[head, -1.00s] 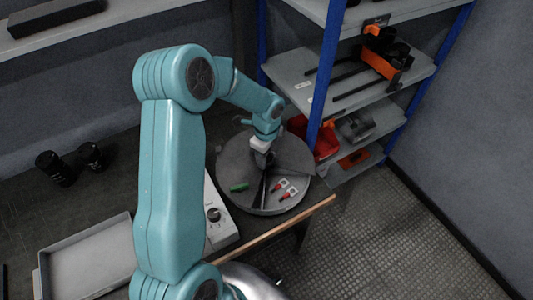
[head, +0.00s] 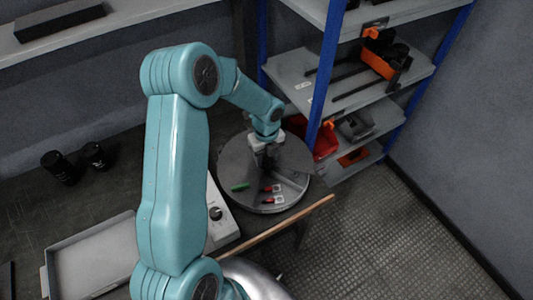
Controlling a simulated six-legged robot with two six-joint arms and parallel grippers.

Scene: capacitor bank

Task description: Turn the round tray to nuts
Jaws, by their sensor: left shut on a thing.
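The round tray (head: 232,170) is a grey disc with raised dividers, at the right end of the dark bench. A green piece (head: 240,187) lies in its front left part. Two red pieces with pale tags (head: 272,188) lie near its front. My left gripper (head: 264,157) reaches down over the tray's middle and is shut on part of it. The exact part held is hidden by the fingers and wrist. My right gripper is out of view.
A white box with a black knob (head: 215,213) stands left of the tray. A grey bin (head: 95,258) and two black cylinders (head: 58,167) are farther left. Blue-posted shelving (head: 325,80) with a red bin (head: 325,143) stands close behind the tray on the right.

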